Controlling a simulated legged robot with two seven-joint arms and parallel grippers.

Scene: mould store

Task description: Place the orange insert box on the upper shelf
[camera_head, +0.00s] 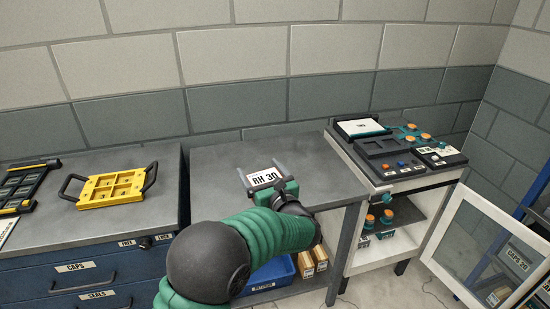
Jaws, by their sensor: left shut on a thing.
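My left gripper (262,174) is over the middle grey bench, its two grey fingers spread either side of a white card (266,177) marked RH 30, and it is shut on this card. I cannot tell whether the card touches the bench top. No box is plainly the orange insert box; two small orange-brown boxes (305,265) stand under the bench, partly hidden by my arm. The white cabinet on the right has an upper shelf (402,212) with orange and teal pieces (387,216) on it. My right gripper is not in view.
A yellow tray (112,188) with black handles and a black frame (22,187) lie on the left bench. A black panel with orange knobs (385,147) tops the cabinet. Its glazed door (487,245) stands open to the right. A blue bin (270,277) sits under the bench.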

